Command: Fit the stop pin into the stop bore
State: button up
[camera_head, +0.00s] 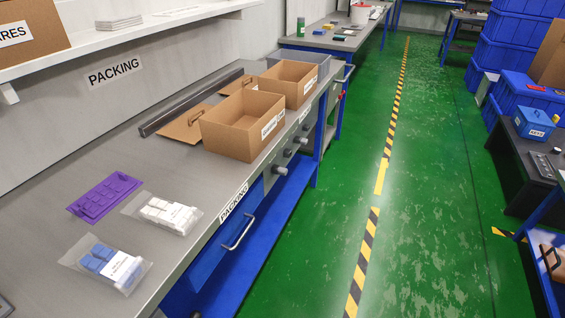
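I cannot make out a stop pin or a stop bore in the head view. My gripper and arm are not in view. The nearest fittings are several small grey round knobs (280,170) on the front of the packing bench (150,165), below the cardboard boxes. They are too small to tell what they are.
Open cardboard boxes (228,142), a purple tray (104,196) and bags of white parts (163,213) and blue parts (105,265) lie on the bench. Blue crates (505,45) and a blue KEYS box (536,123) stand right. The green aisle (430,200) between is clear.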

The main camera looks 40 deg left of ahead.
aim_at(281, 171)
jog(key=u, duration=0.55)
jog(key=i, duration=0.95)
jog(key=u, duration=0.95)
jog(key=i, duration=0.25)
jog(key=u, duration=0.15)
